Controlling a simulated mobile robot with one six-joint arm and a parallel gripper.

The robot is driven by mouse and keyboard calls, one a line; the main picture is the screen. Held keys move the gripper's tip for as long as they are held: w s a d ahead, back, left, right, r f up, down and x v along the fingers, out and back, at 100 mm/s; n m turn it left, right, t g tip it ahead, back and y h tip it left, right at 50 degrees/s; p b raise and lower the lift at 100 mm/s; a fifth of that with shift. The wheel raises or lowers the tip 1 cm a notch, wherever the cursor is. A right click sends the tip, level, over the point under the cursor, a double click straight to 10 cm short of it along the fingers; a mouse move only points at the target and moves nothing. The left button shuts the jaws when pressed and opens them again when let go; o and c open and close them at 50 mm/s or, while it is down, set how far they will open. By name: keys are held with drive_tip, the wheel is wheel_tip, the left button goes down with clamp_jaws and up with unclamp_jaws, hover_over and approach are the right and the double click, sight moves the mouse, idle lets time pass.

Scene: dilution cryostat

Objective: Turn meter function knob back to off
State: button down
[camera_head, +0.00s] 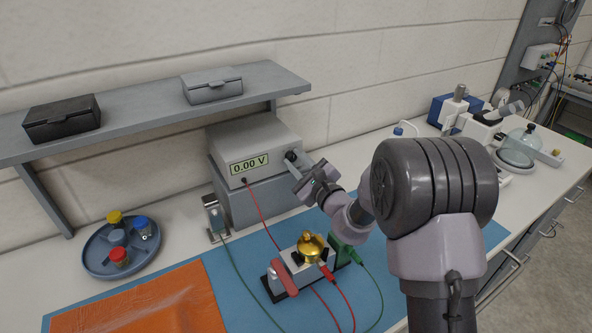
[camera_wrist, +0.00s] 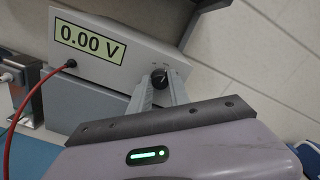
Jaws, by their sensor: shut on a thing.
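The meter (camera_head: 255,148) is a grey box on a darker grey block at the back of the bench. Its display reads 0.00 V, also in the wrist view (camera_wrist: 88,39). The black function knob (camera_wrist: 159,78) is on the right of the meter's front face. My gripper (camera_head: 296,165) reaches the knob from the right and front. In the wrist view its two fingers (camera_wrist: 160,84) are on either side of the knob and closed on it. The knob's small labels are too blurred to read, and its lower part is hidden by the fingers.
A red lead (camera_head: 262,215) runs from the meter to a fixture with a gold part (camera_head: 310,246) on the blue mat, below my arm. A shelf (camera_head: 150,108) with two boxes is above left. A round tray (camera_head: 97,266) of small jars stands at left.

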drive_tip(key=n+b, duration=0.4)
drive_tip(key=b, duration=0.1)
drive_tip(key=n+b, duration=0.2)
drive_tip(key=b, duration=0.1)
drive_tip(key=shift+f, duration=0.35)
drive_tip(key=n+b, duration=0.4)
drive_tip(key=shift+r, duration=0.2)
drive_tip(key=shift+n, duration=0.4)
drive_tip(key=c, duration=1.2)
unclamp_jaws()
drive_tip(key=shift+s, duration=0.1)
drive_tip(key=p+v, duration=0.2)
drive_tip(key=v, duration=1.5)
